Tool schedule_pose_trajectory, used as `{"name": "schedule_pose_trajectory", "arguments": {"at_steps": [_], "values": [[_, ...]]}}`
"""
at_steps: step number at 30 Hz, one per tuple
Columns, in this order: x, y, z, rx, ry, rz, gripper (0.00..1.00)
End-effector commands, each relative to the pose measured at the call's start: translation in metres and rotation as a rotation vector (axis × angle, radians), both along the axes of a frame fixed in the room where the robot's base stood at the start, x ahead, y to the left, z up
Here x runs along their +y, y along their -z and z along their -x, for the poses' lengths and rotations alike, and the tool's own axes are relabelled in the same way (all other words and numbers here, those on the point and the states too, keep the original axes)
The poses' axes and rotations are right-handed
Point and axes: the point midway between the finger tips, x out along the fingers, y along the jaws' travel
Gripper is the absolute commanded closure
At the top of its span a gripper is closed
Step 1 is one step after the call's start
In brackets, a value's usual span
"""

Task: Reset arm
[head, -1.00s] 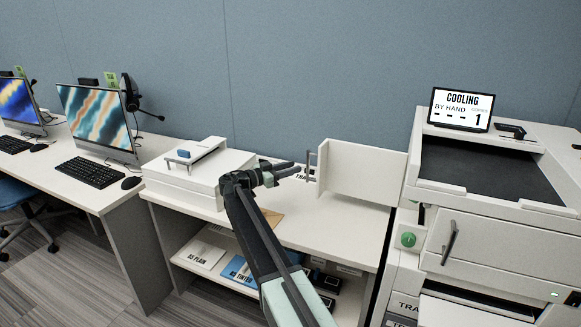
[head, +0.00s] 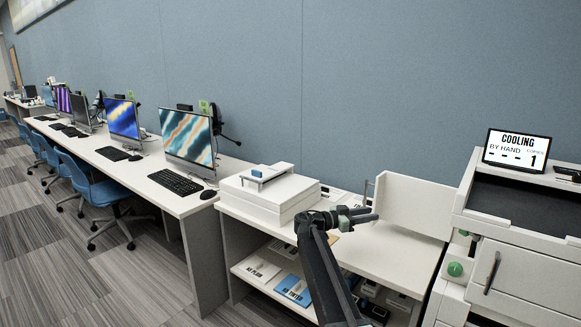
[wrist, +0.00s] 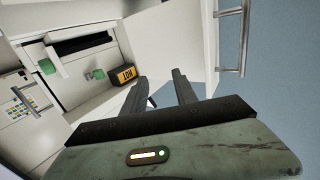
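My arm reaches up from the bottom of the head view. My gripper (head: 372,214) is above the white worktable (head: 400,262), just right of a white box-shaped machine (head: 270,200) and in front of an upright white panel (head: 412,205). In the wrist view, my gripper's two dark fingers (wrist: 160,82) stand apart with nothing visibly held between them. The upright panel's white face is behind the fingers there.
A printer-like machine with a screen reading COOLING (head: 516,150) stands at the right. A desk with monitors (head: 188,137), keyboards and blue chairs (head: 95,190) runs left. Papers (head: 293,290) lie on the shelf below. Carpet (head: 60,260) is open at lower left.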

Motion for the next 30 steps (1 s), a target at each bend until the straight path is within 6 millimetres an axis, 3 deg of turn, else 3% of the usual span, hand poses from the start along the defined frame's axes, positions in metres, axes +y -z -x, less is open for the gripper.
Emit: {"name": "schedule_pose_trajectory", "arguments": {"at_steps": [8, 14, 17, 20, 24, 30], "values": [[-0.041, 0.034, 0.06, 0.032, 0.048, -0.141, 0.66], [-0.06, 0.085, 0.123, 0.172, 0.071, -0.335, 0.66], [-0.061, 0.118, 0.167, 0.302, 0.059, -0.469, 0.66], [-0.048, 0.158, 0.221, 0.482, -0.001, -0.64, 0.66], [-0.006, 0.204, 0.289, 0.759, -0.192, -0.874, 0.66], [0.071, 0.233, 0.354, 1.076, -0.606, -1.07, 0.66]]}}
